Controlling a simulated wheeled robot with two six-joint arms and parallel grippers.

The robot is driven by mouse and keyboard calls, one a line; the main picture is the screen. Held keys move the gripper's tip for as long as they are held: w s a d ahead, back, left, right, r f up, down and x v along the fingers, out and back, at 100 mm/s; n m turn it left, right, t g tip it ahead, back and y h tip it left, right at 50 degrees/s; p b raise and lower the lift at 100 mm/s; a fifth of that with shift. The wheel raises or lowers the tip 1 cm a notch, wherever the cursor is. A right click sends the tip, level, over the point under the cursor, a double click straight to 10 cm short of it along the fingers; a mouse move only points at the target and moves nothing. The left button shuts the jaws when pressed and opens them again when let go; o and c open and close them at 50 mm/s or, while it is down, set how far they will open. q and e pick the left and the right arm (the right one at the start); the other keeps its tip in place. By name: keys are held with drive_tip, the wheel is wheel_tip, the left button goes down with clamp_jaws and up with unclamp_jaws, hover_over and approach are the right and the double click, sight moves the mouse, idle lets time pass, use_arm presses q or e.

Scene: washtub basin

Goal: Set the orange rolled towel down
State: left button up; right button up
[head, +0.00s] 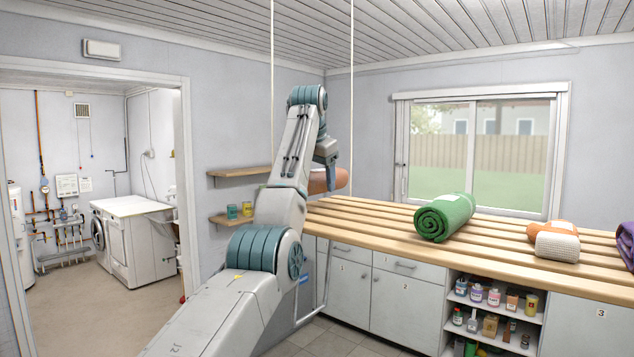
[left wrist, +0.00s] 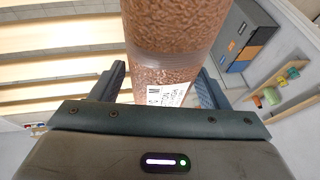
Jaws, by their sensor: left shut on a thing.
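My left gripper (left wrist: 160,88) is shut on the orange rolled towel (left wrist: 177,35), which looks brownish-orange in the left wrist view. A translucent band and a white printed label show on the roll, between the two fingers. In the head view the towel (head: 322,181) shows partly behind my left arm, near the left end of the slatted wooden bench (head: 385,222). The gripper (head: 328,158) comes down on it from above. My forearm hides part of the towel, and I cannot tell its gap to the slats. My right gripper is not in view.
A green rolled towel (head: 445,216) lies mid-bench. An orange item (head: 548,227) and a cream knitted roll (head: 557,248) lie further right, with a purple roll (head: 627,243) at the edge. Slats left of the green roll look clear. Two hanging cords (head: 351,80) run near my arm.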

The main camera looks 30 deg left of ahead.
sight(317, 190)
use_arm(q)
drive_tip(key=shift+f, duration=0.9)
drive_tip(key=shift+f+p, duration=0.45)
drive_tip(key=shift+f, duration=0.55)
drive_tip(key=o, duration=0.9)
drive_tip(key=shift+d, duration=0.1)
drive_tip(key=shift+c, duration=0.2)
drive_tip(key=shift+o, duration=1.1)
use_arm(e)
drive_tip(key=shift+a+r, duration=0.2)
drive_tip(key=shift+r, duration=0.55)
